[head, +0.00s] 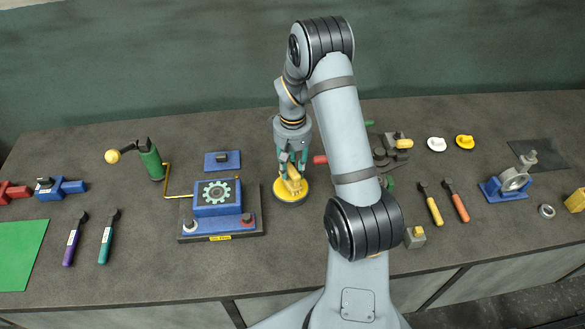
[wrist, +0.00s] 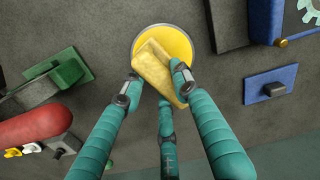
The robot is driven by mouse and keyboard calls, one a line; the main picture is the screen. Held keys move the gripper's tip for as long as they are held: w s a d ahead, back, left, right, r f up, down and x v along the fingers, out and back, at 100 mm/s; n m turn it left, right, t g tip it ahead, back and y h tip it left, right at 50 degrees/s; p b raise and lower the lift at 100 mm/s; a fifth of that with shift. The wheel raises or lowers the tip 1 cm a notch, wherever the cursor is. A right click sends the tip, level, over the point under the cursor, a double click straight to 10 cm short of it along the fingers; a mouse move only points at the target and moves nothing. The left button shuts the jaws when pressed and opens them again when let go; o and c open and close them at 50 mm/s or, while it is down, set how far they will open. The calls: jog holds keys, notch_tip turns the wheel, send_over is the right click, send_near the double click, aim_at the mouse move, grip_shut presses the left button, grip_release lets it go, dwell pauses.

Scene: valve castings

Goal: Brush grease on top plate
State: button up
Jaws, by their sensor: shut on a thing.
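I cannot make out any grease.
A blue plate with a dark knob (head: 222,160) lies behind the gear block. A green canister with a yellow ball (head: 151,163) stands left. White (head: 437,144) and yellow (head: 464,142) knobbed discs lie right. A red-handled object (wrist: 40,126) is near my fingers.

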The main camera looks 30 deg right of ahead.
jog(key=shift+r+p, duration=1.85)
jog(key=shift+r, duration=1.2)
